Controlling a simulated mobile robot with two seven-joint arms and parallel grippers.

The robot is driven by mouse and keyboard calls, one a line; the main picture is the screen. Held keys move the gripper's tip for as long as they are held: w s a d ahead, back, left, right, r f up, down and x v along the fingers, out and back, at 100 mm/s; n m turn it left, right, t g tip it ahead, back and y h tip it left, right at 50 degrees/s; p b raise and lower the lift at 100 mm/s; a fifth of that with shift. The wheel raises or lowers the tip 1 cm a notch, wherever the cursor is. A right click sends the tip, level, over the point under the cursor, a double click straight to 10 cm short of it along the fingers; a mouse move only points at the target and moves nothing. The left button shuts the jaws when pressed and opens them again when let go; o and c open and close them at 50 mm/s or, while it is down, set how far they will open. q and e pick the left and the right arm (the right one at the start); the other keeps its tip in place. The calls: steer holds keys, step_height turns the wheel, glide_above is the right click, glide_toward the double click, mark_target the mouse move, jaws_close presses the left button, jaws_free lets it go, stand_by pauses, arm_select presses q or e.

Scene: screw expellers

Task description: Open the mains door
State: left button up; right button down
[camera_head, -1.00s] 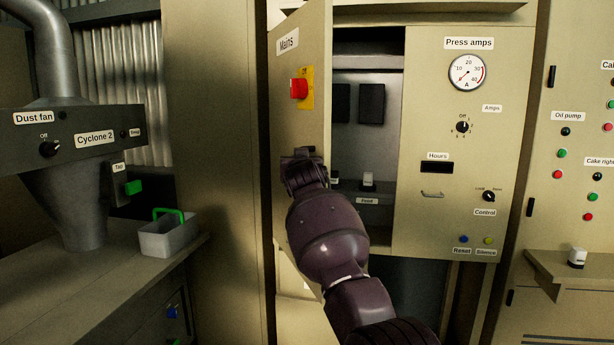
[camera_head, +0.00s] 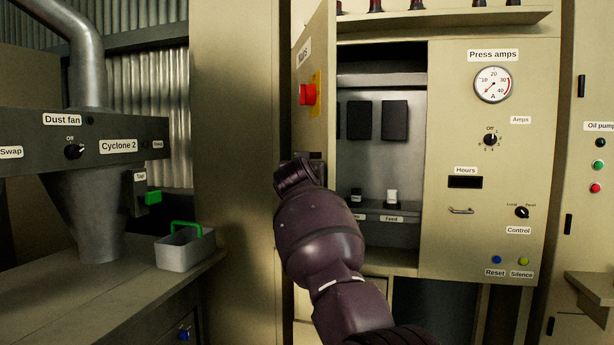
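The mains door (camera_head: 316,130) is a cream panel with a "Mains" label and a red switch (camera_head: 308,94) on a yellow plate. It stands swung out from the cabinet and is seen at a steep slant. The opening to its right shows the dark interior (camera_head: 375,160). My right gripper (camera_head: 300,168) is in front of the lower part of the door. My own wrist and the viewing angle hide its fingertips, so I cannot tell whether they touch the door or are shut. My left gripper is not in view.
Inside the cabinet are black blocks (camera_head: 394,120) and a shelf with small switches (camera_head: 391,196). The press amps panel (camera_head: 470,140) is fixed at the right. A bench with a grey tray (camera_head: 184,250) and the cyclone funnel (camera_head: 85,205) stand at the left.

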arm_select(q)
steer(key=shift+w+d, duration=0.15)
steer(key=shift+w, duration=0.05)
arm_select(e)
steer(key=c, duration=1.1)
jaws_free()
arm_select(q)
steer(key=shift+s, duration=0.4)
